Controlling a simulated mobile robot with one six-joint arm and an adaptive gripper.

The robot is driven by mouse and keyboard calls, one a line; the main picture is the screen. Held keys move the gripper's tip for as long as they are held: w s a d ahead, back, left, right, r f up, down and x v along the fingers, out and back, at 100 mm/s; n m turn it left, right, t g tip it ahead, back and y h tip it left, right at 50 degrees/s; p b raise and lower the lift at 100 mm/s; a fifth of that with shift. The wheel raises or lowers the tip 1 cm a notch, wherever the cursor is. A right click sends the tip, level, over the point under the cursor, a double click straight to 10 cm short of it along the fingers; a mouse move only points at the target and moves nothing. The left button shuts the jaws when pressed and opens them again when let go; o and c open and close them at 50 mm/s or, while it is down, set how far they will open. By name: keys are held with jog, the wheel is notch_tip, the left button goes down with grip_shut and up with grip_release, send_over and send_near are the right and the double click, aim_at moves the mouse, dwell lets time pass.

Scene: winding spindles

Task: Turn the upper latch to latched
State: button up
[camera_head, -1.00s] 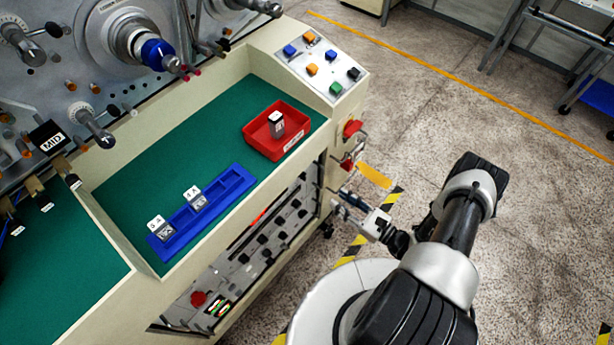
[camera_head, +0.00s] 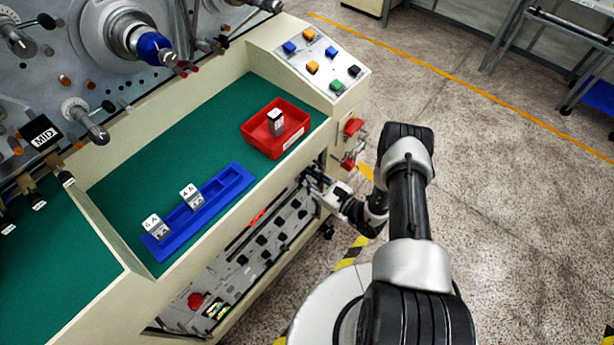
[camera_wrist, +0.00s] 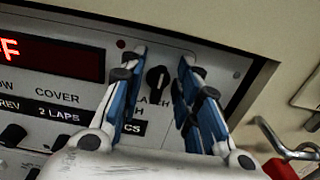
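My gripper (camera_wrist: 162,58) is open, with one finger on each side of the knob in the picture; contact is not visible. In the head view my gripper (camera_head: 312,180) is at the right end of the front panel (camera_head: 262,240), and it hides the knob there.
A lit red display (camera_wrist: 50,52) is left of the knob. Red handles (camera_head: 352,128) stick out on the cabinet's right side; a red part with a metal loop (camera_wrist: 285,145) is close right of my gripper. A red tray (camera_head: 293,137) and blue rack (camera_head: 218,200) lie above. The floor rightward is open.

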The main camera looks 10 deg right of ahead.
jog(key=shift+c, duration=0.4)
grip_shut()
jog(key=shift+n, duration=0.3)
jog(key=n, duration=1.1)
jog(key=f+n+b, duration=0.1)
jog(key=n, duration=0.5)
jog(key=shift+s+a, duration=0.3)
jog(key=shift+a, duration=0.1)
jog(key=shift+n, duration=0.3)
